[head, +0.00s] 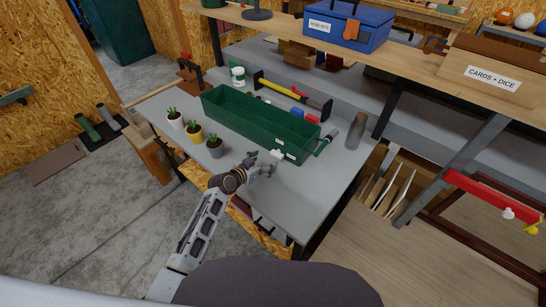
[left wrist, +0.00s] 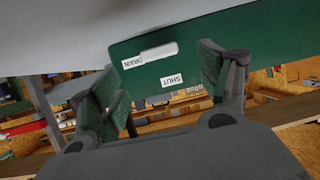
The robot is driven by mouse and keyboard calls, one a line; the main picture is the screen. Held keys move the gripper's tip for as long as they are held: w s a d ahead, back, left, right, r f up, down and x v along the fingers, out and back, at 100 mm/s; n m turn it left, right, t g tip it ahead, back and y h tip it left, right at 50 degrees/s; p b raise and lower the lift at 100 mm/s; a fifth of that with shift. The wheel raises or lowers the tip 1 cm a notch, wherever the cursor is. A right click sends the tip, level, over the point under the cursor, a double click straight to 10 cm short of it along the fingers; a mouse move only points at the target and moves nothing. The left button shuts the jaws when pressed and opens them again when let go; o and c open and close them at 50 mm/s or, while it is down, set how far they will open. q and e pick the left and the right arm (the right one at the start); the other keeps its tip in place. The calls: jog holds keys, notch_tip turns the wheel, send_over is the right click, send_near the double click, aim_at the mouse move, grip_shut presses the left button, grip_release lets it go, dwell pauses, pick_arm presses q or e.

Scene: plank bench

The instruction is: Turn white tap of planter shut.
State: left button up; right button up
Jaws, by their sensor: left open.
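The long green planter (head: 228,118) stands on the grey bench. Its white tap (head: 277,154) is on the near side, towards the right end. In the left wrist view the tap (left wrist: 155,53) is a rounded white bar on the green wall, beside a DRAIN label (left wrist: 130,64) that it partly overlaps. A SHUT label (left wrist: 172,81) sits apart from the bar. My left gripper (head: 263,168) is open just in front of the tap, its fingers (left wrist: 160,68) on either side of the bar and label area. Contact with the tap cannot be told. My right gripper is out of view.
Three small potted plants, white (head: 175,122), yellow (head: 194,135) and grey (head: 215,149), stand left of my left gripper. A grey bottle (head: 355,132) stands beyond the planter's right end. The bench (head: 305,190) is clear to the right of the gripper.

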aim_at(275, 156)
pick_arm(q)
jog(key=shift+x, duration=3.45)
jog(key=c, duration=1)
